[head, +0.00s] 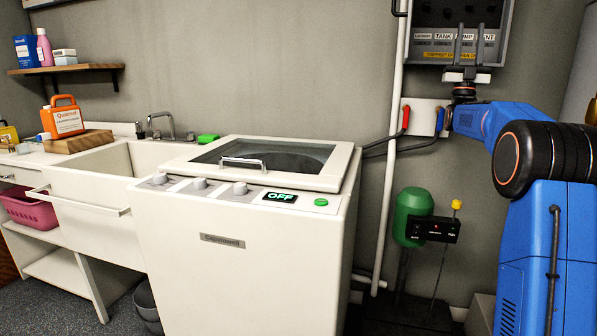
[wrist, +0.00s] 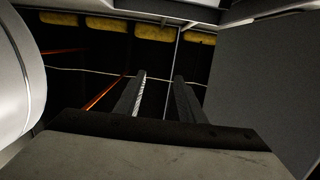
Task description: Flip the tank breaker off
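A grey breaker panel (head: 510,25) hangs on the wall at the upper right of the head view, cut by the top edge. Its label row includes a TANK label (head: 440,36), with PUMP and VENT to its right. Small dark switches show above the labels, but their positions are too small to read. My gripper (head: 469,38) is upright in front of the panel's lower part, its fingers overlapping the label row. In the wrist view, the two fingers (wrist: 160,80) stand apart with nothing between them. Contact with the tank breaker cannot be told.
A yellow label strip (head: 450,55) runs along the panel's bottom. Below are red and blue valve handles (head: 406,117) beside a white vertical pipe (head: 393,150). A washer (head: 255,240) stands left, and a green tank (head: 412,212) stands low by the wall.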

